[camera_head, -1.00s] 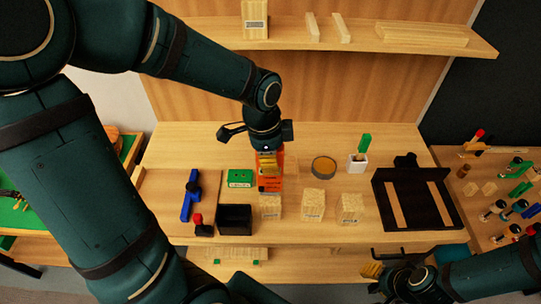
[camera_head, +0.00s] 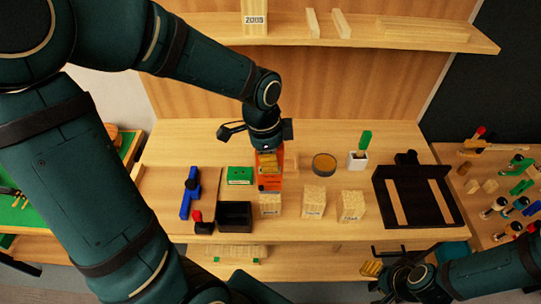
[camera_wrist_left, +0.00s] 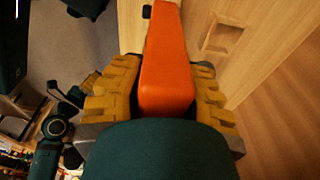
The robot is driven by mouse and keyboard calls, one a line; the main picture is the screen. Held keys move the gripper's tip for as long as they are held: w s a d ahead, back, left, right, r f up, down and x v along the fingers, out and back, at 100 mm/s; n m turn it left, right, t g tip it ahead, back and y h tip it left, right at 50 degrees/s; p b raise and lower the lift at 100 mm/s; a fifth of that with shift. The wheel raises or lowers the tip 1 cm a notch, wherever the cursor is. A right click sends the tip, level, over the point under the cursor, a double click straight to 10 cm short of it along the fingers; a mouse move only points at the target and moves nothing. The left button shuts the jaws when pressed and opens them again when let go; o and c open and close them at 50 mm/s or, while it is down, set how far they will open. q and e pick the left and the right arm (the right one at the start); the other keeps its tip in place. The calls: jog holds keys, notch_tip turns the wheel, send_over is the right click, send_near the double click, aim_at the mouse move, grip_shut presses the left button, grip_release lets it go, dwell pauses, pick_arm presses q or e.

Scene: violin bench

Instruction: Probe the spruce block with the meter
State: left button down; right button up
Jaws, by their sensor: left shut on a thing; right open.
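My left gripper (camera_head: 268,172) is shut on an orange, bar-shaped tool, which I take to be the meter (camera_wrist_left: 166,60). In the left wrist view the meter sits between the yellow finger pads. In the head view it is over the bench, behind the leftmost of three pale wood blocks (camera_head: 270,205). The middle block (camera_head: 314,203) and the right block (camera_head: 351,206) stand to its right. Their front labels are too small to read, so I cannot tell which is spruce. Whether the meter touches anything is hidden. My right gripper (camera_head: 371,268) is open, low at the bench's front.
A black open box (camera_head: 234,217), a green box (camera_head: 240,176) and a blue tool (camera_head: 189,196) lie left of the blocks. A round dish (camera_head: 324,164), a white cup (camera_head: 357,161) and a black stand (camera_head: 415,200) are on the right. A shelf (camera_head: 350,32) hangs behind.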

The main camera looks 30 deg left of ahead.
pick_arm(q)
jog(key=shift+f, duration=0.35)
pick_arm(e)
jog(key=shift+f, duration=0.25)
dwell(0.8)
pick_arm(q)
jog(key=shift+r+p, duration=2.25)
jog(key=shift+r, duration=0.8)
pick_arm(e)
notch_tip(320, 180, up, 5)
jog(key=shift+f, duration=0.1)
pick_arm(q)
jog(key=shift+d, duration=0.1)
